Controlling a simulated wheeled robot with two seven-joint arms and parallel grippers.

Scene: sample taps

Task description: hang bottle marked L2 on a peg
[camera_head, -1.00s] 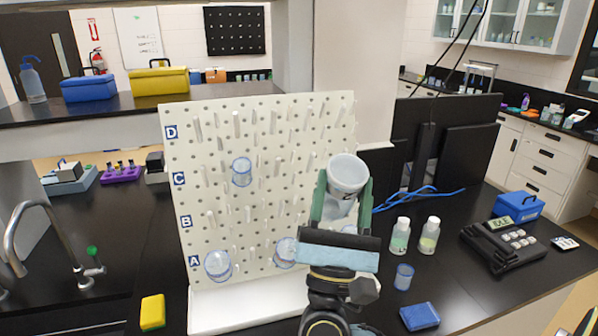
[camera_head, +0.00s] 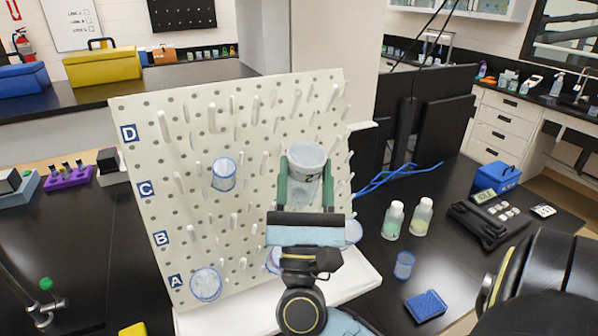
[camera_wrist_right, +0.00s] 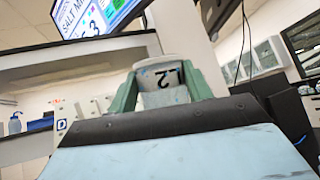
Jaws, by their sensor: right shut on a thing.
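My right gripper (camera_head: 306,172) is shut on a clear, pale bottle (camera_head: 307,156) with a whitish round end facing up toward the head camera. A dark "2" shows on its side; the rest of the mark is hidden. The bottle also shows in the right wrist view (camera_wrist_right: 160,75) between the green fingers. It is in front of the right part of the white pegboard (camera_head: 190,120), around the height of row C. I cannot tell whether it touches a peg. My left gripper is not in view.
Blue-rimmed vessels hang near C (camera_head: 223,174) and A (camera_head: 206,284), with others low behind my right arm (camera_head: 353,231). Many pegs around the bottle are bare. Two capped bottles (camera_head: 393,220), a small blue-rimmed cup (camera_head: 403,265) and a blue block (camera_head: 425,305) stand right of the board.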

